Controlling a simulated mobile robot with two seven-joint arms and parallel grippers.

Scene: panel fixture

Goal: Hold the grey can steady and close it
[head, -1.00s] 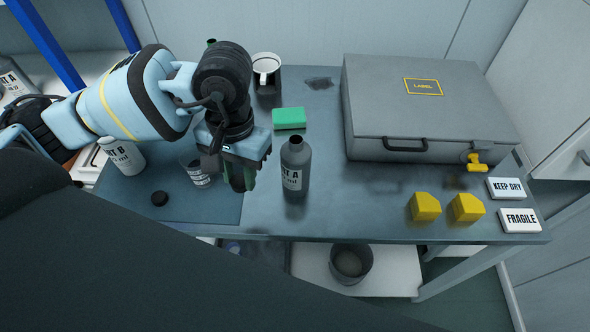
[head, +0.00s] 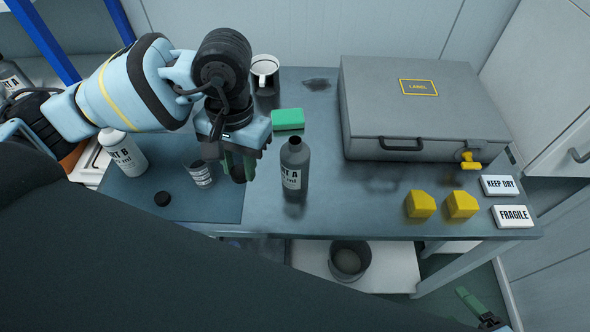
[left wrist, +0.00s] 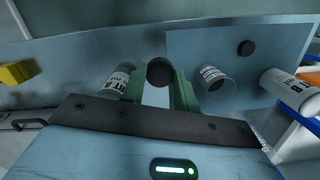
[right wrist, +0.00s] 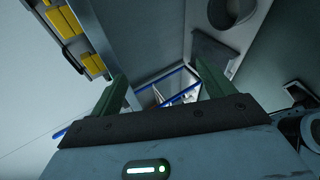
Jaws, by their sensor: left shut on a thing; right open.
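The grey can (head: 294,172), with a white label, stands upright on the table; its neck shows a dark, uncapped mouth. In the left wrist view the can (left wrist: 116,84) is partly hidden by a finger. My left gripper (head: 239,168) is left of the can, apart from it, shut on a black round cap (left wrist: 160,72) held at its fingertips. A second black cap (head: 162,199) lies on the dark mat. My right gripper (right wrist: 158,95) is open and empty; part of it shows low at the right of the head view, off the table's front edge.
A white bottle (head: 123,154) and a small labelled cup (head: 199,173) stand left on the mat (head: 215,208). A green block (head: 288,119) and mug (head: 265,70) are behind the can. A grey case (head: 425,110), yellow blocks (head: 420,204) and signs (head: 513,216) occupy the right.

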